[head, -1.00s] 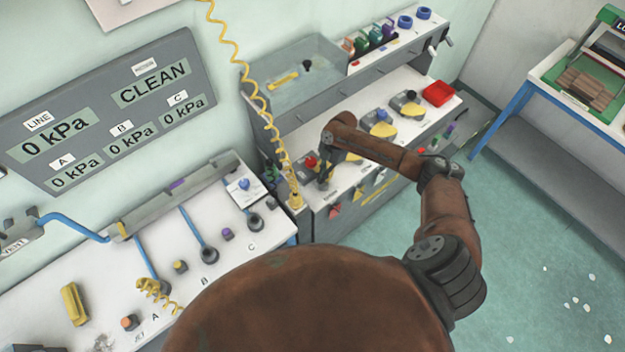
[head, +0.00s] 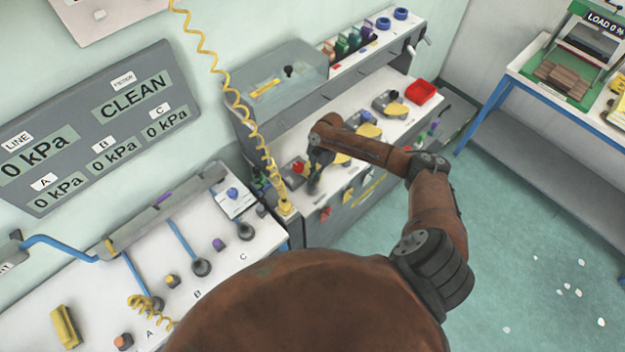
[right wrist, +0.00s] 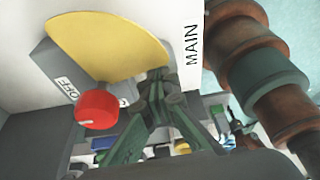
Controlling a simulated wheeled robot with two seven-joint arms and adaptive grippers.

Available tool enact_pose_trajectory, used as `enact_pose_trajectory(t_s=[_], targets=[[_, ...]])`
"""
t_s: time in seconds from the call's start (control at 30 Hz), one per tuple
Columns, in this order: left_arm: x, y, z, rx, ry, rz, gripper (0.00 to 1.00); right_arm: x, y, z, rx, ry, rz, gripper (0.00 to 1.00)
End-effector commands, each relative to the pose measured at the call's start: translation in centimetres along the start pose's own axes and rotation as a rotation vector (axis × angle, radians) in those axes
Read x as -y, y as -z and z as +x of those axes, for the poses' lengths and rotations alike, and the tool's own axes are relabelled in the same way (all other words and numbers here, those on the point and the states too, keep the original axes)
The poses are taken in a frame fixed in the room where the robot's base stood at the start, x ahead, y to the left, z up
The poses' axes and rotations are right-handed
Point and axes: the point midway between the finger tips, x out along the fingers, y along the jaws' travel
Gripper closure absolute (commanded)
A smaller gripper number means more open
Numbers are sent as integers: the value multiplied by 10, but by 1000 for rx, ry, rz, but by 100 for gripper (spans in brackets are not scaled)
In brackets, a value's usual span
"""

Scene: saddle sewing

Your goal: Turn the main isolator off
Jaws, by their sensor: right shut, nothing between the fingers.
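The main isolator shows in the right wrist view as a grey housing (right wrist: 55,58) with a yellow rounded plate (right wrist: 110,40), a red knob (right wrist: 97,108) and an OFF label (right wrist: 68,88). The word MAIN (right wrist: 192,45) is printed on the white surface beside it. The red knob sits close to the OFF label; a second label beside it is mostly hidden. In the head view the red knob (head: 298,168) is at the near left of the white bench. My right gripper (right wrist: 157,82) is shut and empty, its tips over the yellow plate's edge, right of the knob. My left gripper is out of view.
More yellow-plated units (head: 369,131) and a red tray (head: 421,91) stand along the bench. A coiled yellow hose (head: 250,115) hangs just left of my right gripper. A gauge panel (head: 100,125) reads 0 kPa and CLEAN.

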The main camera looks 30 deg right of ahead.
Motion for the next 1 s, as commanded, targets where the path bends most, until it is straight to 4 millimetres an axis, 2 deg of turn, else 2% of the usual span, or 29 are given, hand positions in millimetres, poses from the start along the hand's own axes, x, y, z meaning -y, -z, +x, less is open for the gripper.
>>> enact_pose_trajectory(t_s=[0.57,0.67,0.8,0.83,1.0], targets=[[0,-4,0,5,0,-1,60,-13,12,3,0,1,0,100],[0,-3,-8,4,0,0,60,-13,23,5,-1,1,-1,100],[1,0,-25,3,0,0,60,-11,49,12,-3,0,0,100],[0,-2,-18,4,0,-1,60,-14,42,2,5,-8,3,100],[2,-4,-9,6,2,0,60,-14,41,-34,4,-5,2,100]])
